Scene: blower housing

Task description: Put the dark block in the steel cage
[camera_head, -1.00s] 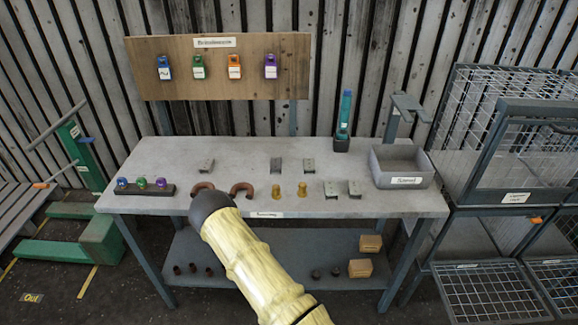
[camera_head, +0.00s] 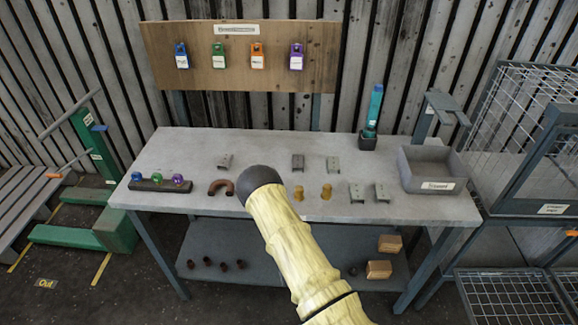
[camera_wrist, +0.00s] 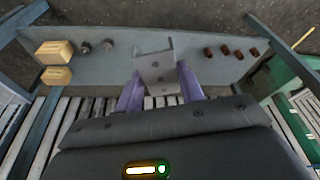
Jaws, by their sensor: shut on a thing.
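My gripper (camera_wrist: 159,86) shows in the wrist view with two purple fingers. They are shut on a grey metal channel piece (camera_wrist: 157,62) with small dark holes. In the head view my forearm ends in a dark round joint in front of the table, and the fingers and held piece are hidden. A steel wire cage (camera_head: 521,105) with a grey frame stands at the right edge, partly cut off. I cannot tell which thing is the dark block; a dark bar (camera_head: 160,186) carrying small coloured padlocks lies at the table's left.
The grey table (camera_head: 300,212) bears several grey brackets (camera_head: 356,193), a brown U-shaped piece (camera_head: 220,187), brass pieces (camera_head: 326,192) and a grey bin (camera_head: 430,170). The shelf below (camera_head: 300,265) holds wooden boxes (camera_head: 379,269) and small brown cups. Low wire baskets (camera_head: 500,297) stand at right.

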